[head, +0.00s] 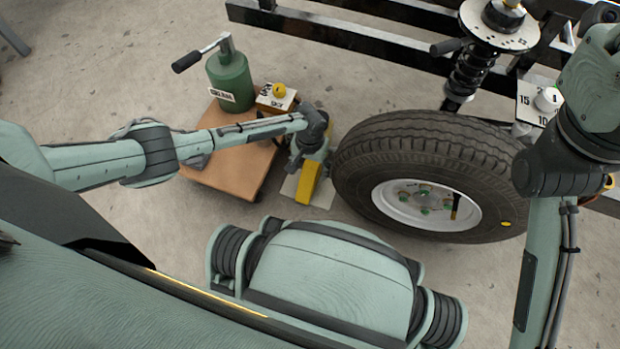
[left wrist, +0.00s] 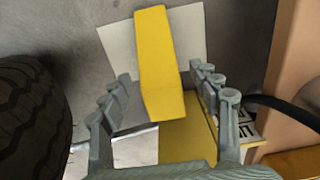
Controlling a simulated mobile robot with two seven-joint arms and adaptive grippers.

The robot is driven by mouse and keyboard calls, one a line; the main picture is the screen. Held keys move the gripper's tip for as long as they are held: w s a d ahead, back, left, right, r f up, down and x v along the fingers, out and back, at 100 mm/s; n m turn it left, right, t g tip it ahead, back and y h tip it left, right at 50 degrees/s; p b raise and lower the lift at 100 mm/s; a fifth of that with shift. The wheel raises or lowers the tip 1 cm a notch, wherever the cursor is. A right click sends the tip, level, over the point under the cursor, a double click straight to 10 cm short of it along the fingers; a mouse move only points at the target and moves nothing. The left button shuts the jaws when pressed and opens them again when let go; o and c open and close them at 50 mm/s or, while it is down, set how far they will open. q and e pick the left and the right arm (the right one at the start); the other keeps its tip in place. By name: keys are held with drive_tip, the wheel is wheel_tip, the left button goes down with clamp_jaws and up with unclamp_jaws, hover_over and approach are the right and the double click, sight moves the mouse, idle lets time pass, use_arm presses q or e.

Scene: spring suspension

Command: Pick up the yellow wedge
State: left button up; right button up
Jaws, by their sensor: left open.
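The yellow wedge (head: 308,184) lies on a white sheet (head: 324,194) on the floor, between the wooden cart and the tyre. My left gripper (head: 309,157) is over the wedge's far part and hides it in the head view. In the left wrist view, the wedge (left wrist: 158,62) extends from between the open fingers of my left gripper (left wrist: 165,92), with visible space beside it. Contact cannot be told. A darker yellow surface (left wrist: 187,142) shows below it; I cannot tell whether it belongs to the wedge. My right gripper's fingers are not seen.
The large tyre (head: 425,130) stands close right of the wedge. The wooden cart (head: 232,165), with a green canister (head: 230,80), is close left. A black frame (head: 345,38) and spring assembly (head: 468,72) are behind. Bare floor lies in front.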

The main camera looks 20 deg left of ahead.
use_arm(q)
drive_tip(key=shift+f, duration=0.3)
drive_tip(key=shift+c, duration=0.5)
clamp_jaws()
